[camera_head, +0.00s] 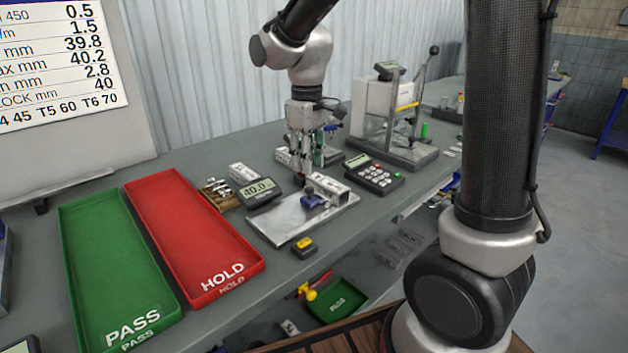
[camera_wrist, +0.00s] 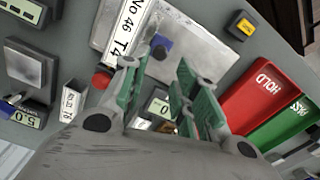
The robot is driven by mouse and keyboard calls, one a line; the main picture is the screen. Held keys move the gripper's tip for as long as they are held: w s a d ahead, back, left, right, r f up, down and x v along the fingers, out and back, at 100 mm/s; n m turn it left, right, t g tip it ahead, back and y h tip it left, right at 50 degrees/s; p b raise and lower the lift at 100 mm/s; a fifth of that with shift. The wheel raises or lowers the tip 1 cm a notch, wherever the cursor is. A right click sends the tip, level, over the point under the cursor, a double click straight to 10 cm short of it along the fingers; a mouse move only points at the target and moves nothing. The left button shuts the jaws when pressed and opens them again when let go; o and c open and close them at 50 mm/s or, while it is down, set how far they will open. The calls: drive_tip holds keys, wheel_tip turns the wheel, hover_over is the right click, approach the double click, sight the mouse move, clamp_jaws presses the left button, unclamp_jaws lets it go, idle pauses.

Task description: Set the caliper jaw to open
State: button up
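The caliper's bright metal plate (camera_head: 285,222) lies on the bench below my gripper, with a blue block (camera_head: 314,201) and a white labelled block (camera_head: 335,189) on it. The digital display (camera_head: 258,190) beside it reads about 40.0. In the wrist view the plate (camera_wrist: 207,62), blue block (camera_wrist: 162,46) and white block (camera_wrist: 120,28) lie past my fingertips. A red knob-like part (camera_wrist: 102,79) sits beside the left finger. My gripper (camera_head: 305,172) points down above the plate's far end. Its green-padded fingers (camera_wrist: 157,66) are apart, with nothing visibly held. Contact with the caliper cannot be told.
A red HOLD tray (camera_head: 193,232) and green PASS tray (camera_head: 118,262) lie left. A small yellow-topped box (camera_head: 304,246) sits by the front edge. A keypad device (camera_head: 374,176) and a lever press stand (camera_head: 397,150) are right.

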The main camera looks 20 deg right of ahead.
sight(308, 188)
wheel_tip(308, 188, down, 6)
drive_tip(key=shift+d+f, duration=0.1)
drive_tip(key=shift+f, duration=0.05)
drive_tip(key=shift+s, duration=0.1)
clamp_jaws()
